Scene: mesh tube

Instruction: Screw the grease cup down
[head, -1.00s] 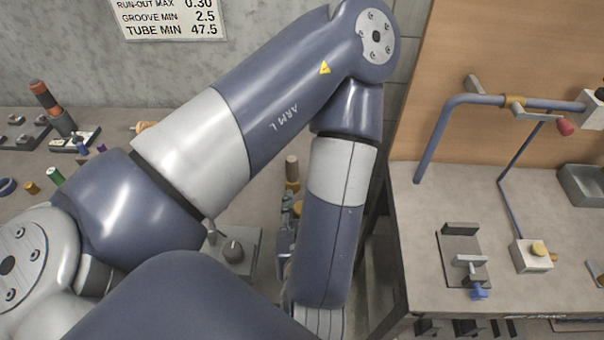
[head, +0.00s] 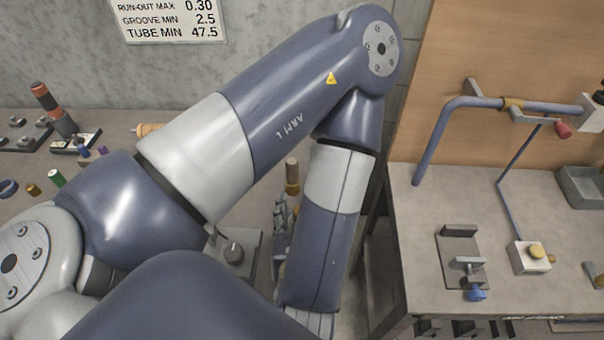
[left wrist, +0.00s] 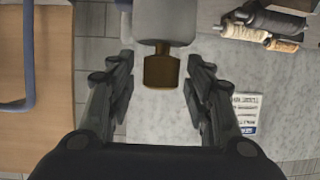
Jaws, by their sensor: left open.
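In the left wrist view a brass grease cup (left wrist: 162,71) sits at the end of a pale grey cylindrical part (left wrist: 165,20). My left gripper (left wrist: 160,80) is open, with one dark finger on each side of the cup. A small gap shows between the cup and each finger. In the head view my left arm hides most of the work spot. Part of my left gripper (head: 281,218) shows beside the forearm. A brass and brown upright piece (head: 292,178) stands just above it; I cannot tell whether it is the same cup. My right gripper is not in view.
A grey plate with a knob (head: 234,253) lies left of the forearm. Several small parts stand on the left bench. The right bench (head: 420,265) carries a clamp plate (head: 458,262), a bent blue tube (head: 440,125) and a grey tray (head: 582,190).

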